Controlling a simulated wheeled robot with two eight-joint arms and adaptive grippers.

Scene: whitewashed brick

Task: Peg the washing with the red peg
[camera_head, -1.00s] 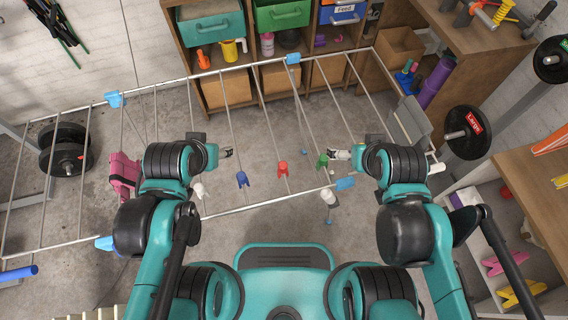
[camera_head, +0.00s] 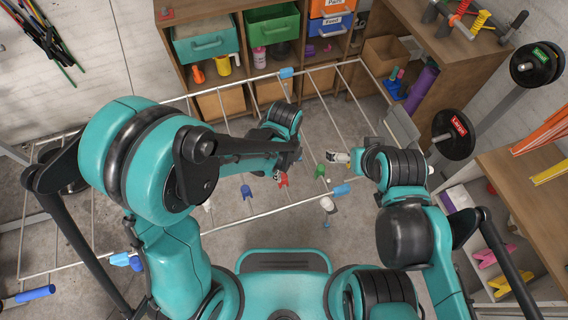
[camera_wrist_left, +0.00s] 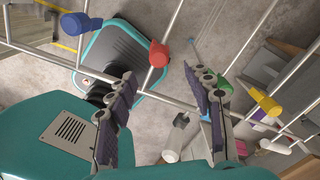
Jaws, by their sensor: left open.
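The red peg (camera_head: 283,180) sits on a thin bar of the metal drying rack (camera_head: 238,118); it also shows in the left wrist view (camera_wrist_left: 158,53). My left gripper (camera_head: 279,175) reaches over the rack to the red peg. In the left wrist view its fingers (camera_wrist_left: 160,76) are spread, with the red peg just beyond the fingertips and nothing held. A blue peg (camera_head: 246,191) is to the left of the red one and a green peg (camera_head: 320,171) to the right. My right gripper (camera_head: 338,157) hovers near the green peg; its jaws are too small to read. No washing is clearly visible.
A white peg (camera_head: 208,205) is farther left, partly behind my left arm. A white bottle-like object (camera_head: 327,204) is below the rack's near rail. Shelves with bins (camera_head: 205,44) stand behind the rack. Weight plates (camera_head: 453,134) and a wooden bench (camera_head: 530,180) are at the right.

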